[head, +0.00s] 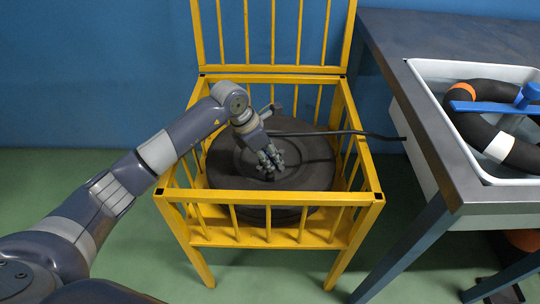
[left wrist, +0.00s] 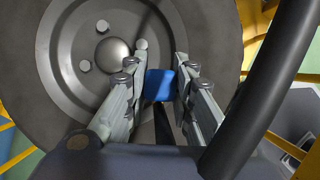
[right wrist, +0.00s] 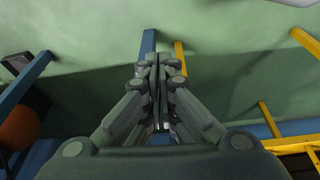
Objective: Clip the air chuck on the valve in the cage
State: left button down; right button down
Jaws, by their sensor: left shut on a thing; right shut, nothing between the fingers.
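The yellow cage (head: 268,241) stands with its lid up and a dark wheel (head: 228,160) lying flat inside it. The wheel hub (left wrist: 72,75) with its bolts shows in the left wrist view. My left gripper (head: 270,160) is inside the cage, over the wheel's middle. Its fingers are closed around a blue piece, apparently the air chuck (left wrist: 159,85), with a black stem below it. A small grey stub (left wrist: 141,46) shows just beyond the fingers; I cannot tell whether it is the valve or a bolt. My right gripper (right wrist: 157,80) is shut and empty, outside the head view.
A black hose (head: 345,133) runs from the cage rightward to the bench (head: 430,40); it also crosses the left wrist view (left wrist: 265,85). A white tub (head: 500,200) in the bench holds a dark tyre tube (head: 475,125) and a blue tool (head: 490,107). Cage bars surround the wheel.

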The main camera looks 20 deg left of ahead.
pick_arm(q)
jog(key=shift+f, duration=0.1)
pick_arm(e)
jog(key=shift+s, duration=0.1)
pick_arm(q)
jog(key=shift+f, duration=0.1)
pick_arm(e)
jog(key=shift+r, duration=0.4)
pick_arm(q)
jog(key=shift+f, duration=0.15)
pick_arm(e)
jog(key=shift+r, duration=0.4)
jog(key=shift+r, duration=0.1)
pick_arm(q)
jog(key=shift+f+b, duration=0.1)
jog(key=shift+b, duration=0.2)
pick_arm(e)
jog(key=shift+r, duration=0.2)
jog(key=shift+r, duration=0.1)
